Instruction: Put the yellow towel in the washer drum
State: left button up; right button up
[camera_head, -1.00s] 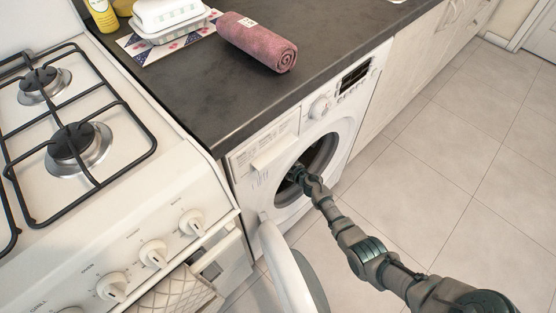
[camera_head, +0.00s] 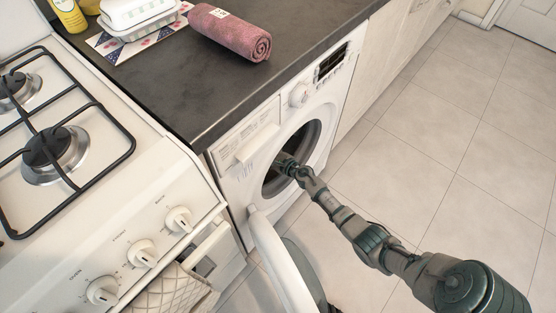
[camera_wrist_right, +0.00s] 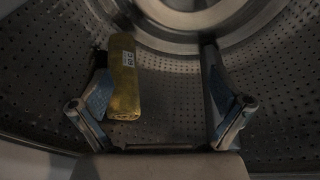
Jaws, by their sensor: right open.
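The yellow towel (camera_wrist_right: 124,82) is a small roll with a white label. In the right wrist view it lies inside the perforated washer drum (camera_wrist_right: 175,93). My right gripper (camera_wrist_right: 155,75) is open inside the drum, its fingers spread wide. The towel is between them, close beside the left finger in the picture; I cannot tell if they touch. In the head view my right arm reaches through the round opening of the washer (camera_head: 318,138), which hides the towel. The washer door (camera_head: 277,262) stands open. My left gripper is not in view.
A gas stove (camera_head: 75,190) with knobs stands at the left. On the dark counter (camera_head: 190,85) are a rolled pink towel (camera_head: 230,33), a white dish (camera_head: 135,15) and a yellow bottle (camera_head: 68,15). The tiled floor (camera_head: 430,150) at the right is clear.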

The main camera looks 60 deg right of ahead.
jog(key=v, duration=0.9)
jog(key=shift+s+a+f, duration=0.1)
